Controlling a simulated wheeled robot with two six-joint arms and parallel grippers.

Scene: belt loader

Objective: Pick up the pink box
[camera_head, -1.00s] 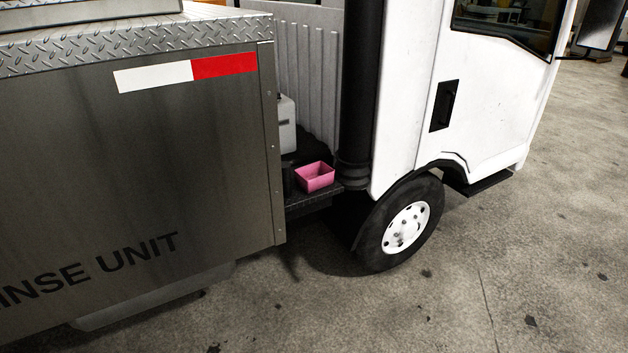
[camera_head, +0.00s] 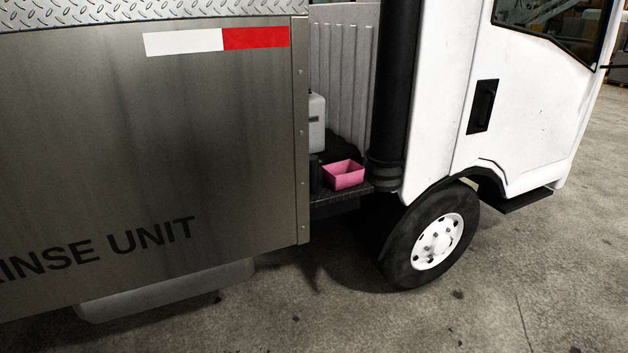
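The pink box (camera_head: 344,178) is a small open-topped box. It sits on a dark ledge (camera_head: 340,201) in the gap between the grey tank body and the white cab of a truck. Nothing covers it from this side, and its inside looks empty. Neither of my grippers shows in the head view.
The metal tank body (camera_head: 150,150) fills the left. The front wheel (camera_head: 432,240) and cab (camera_head: 440,110) are on the right. Concrete floor (camera_head: 400,325) is clear in front.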

